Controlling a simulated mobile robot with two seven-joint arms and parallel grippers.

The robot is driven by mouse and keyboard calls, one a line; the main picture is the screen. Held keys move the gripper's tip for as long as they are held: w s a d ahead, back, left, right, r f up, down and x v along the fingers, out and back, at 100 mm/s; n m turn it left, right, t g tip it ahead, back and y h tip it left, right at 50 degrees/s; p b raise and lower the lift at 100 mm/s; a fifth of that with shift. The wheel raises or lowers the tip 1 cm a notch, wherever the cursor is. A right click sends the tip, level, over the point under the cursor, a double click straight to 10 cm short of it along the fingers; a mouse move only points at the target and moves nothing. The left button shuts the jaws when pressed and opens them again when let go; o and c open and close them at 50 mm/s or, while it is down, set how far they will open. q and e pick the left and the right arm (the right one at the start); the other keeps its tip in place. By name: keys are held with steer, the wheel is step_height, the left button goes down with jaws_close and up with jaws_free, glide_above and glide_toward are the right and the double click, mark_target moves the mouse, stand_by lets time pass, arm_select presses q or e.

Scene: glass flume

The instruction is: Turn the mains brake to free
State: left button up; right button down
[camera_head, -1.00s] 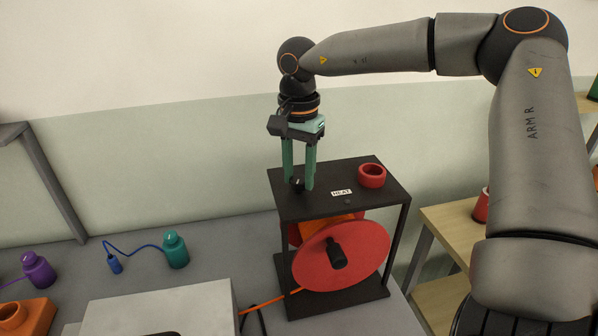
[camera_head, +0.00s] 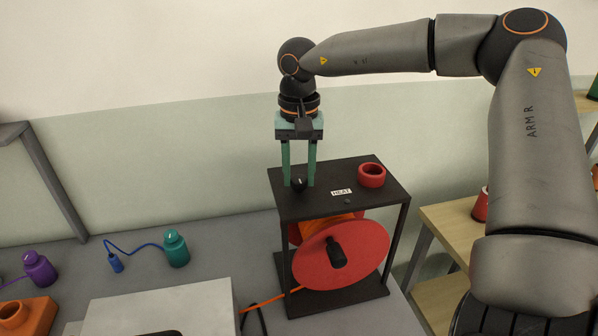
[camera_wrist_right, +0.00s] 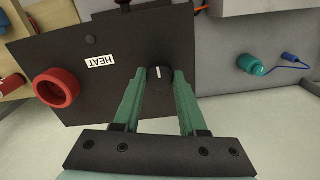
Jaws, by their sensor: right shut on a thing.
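A small dark knob (camera_head: 299,183) with a white pointer line stands on the top plate of a black reel stand (camera_head: 325,207), at its left end. It also shows in the right wrist view (camera_wrist_right: 160,77), its line running roughly up and down the picture. My right gripper (camera_head: 298,186) points straight down, its green fingers shut on the knob from both sides. The fingertips also show in the right wrist view (camera_wrist_right: 163,80). No brake or free marking is readable beside the knob. My left gripper is in neither view.
The stand holds a red reel (camera_head: 362,252) with a black crank handle and orange cable. A red ring (camera_head: 371,175) and a HEAT label (camera_head: 341,191) are on its top. A teal bottle-shaped thing (camera_head: 175,249) and a pale box (camera_head: 160,308) are to the left.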

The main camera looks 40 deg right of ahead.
mark_target(299, 179)
steer(key=shift+c, duration=2.3)
jaws_free()
step_height(299, 179, up, 12)
steer(key=shift+r, duration=0.25)
